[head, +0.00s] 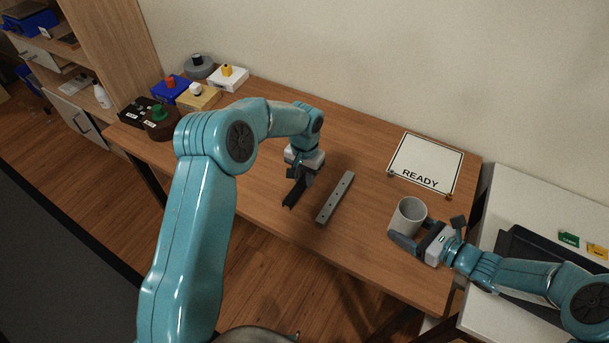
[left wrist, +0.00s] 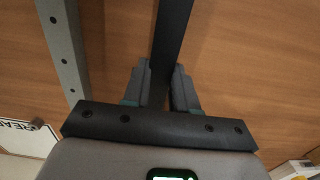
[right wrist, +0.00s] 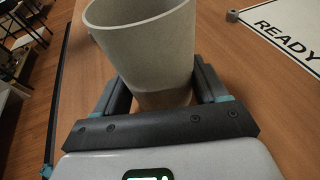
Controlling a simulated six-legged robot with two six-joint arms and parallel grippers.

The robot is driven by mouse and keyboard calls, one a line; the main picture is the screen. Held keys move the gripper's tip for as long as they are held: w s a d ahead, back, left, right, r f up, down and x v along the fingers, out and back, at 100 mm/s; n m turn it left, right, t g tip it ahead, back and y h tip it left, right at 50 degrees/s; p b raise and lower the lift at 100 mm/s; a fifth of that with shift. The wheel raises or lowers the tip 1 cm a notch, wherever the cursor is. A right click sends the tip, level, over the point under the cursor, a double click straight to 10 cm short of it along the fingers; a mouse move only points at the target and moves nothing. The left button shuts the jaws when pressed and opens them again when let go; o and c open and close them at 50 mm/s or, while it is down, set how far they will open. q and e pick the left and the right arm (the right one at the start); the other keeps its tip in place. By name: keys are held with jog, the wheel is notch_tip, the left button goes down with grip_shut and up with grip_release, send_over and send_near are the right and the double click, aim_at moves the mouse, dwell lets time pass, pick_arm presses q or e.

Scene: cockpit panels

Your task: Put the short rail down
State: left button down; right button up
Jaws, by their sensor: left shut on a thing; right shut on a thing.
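The short rail (head: 293,194) is a dark bar held in my left gripper (head: 302,174). In the left wrist view the short rail (left wrist: 170,38) runs up and away between the two fingers (left wrist: 162,88), which are shut on it. It is over or on the wooden table; I cannot tell whether it touches. A longer grey rail with holes (head: 335,198) lies to its right, apart from it; it also shows in the left wrist view (left wrist: 62,45). My right gripper (head: 416,235) is shut on a pale grey cup (head: 408,217), which fills the right wrist view's middle (right wrist: 145,45).
The wooden table (head: 260,205) has free room around the rails. A READY sign (head: 425,163) lies at the back right. Several coloured button boxes (head: 198,97) stand at the back left. A white table with a dark tray (head: 520,255) is at the right.

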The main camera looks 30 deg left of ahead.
aim_at(304, 180)
pick_arm(q)
jog(key=shift+s, duration=0.1)
jog(key=c, duration=0.9)
grip_release()
jog(key=shift+f, duration=0.15)
notch_tip(304, 180, up, 13)
jog(key=shift+f, duration=0.2)
jog(key=shift+o, duration=0.4)
